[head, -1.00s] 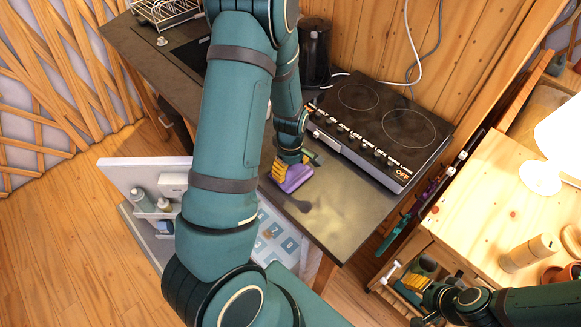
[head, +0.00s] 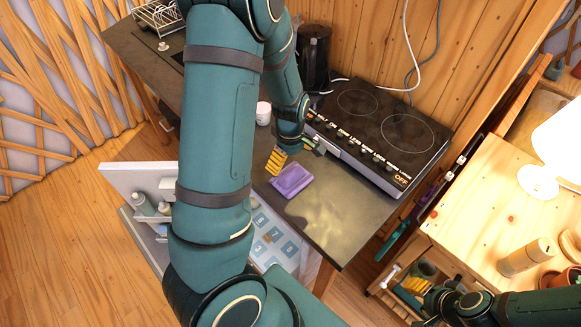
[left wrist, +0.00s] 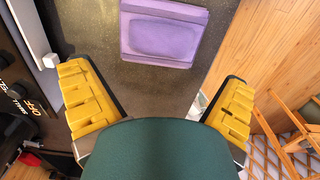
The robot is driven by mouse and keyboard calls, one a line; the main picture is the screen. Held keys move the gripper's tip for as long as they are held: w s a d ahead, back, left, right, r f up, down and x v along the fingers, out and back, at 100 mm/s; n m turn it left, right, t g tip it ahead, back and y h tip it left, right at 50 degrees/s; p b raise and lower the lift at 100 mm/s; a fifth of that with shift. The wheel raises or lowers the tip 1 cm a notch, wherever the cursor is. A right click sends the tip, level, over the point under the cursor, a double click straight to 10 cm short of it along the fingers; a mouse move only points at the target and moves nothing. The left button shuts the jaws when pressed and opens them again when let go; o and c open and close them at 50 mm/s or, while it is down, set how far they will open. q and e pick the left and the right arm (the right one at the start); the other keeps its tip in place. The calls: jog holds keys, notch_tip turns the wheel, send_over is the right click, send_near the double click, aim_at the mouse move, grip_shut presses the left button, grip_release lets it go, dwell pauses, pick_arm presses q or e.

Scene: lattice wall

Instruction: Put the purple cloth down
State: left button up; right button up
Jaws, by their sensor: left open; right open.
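The purple cloth (head: 291,182) lies folded flat on the dark counter (head: 330,225), in front of the hob. It also shows in the left wrist view (left wrist: 162,34), at the top between the fingers. My left gripper (head: 291,156) is just behind and above the cloth, apart from it. Its yellow fingers (left wrist: 158,100) are spread wide with nothing between them. My right gripper (head: 420,286) is at the lower right, by the wooden cabinet, and holds nothing that I can see.
A black hob (head: 385,125) with knobs sits behind the cloth. A white cup (head: 263,113) and a dark kettle (head: 314,55) stand on the counter. An open white door (head: 145,185) with bottles hangs below. Bare counter lies right of the cloth.

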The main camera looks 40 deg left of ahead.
aim_at(290, 171)
pick_arm(q)
notch_tip(290, 171, up, 6)
jog(key=shift+f+p, duration=0.1)
jog(key=shift+p, duration=0.35)
dwell(0.3)
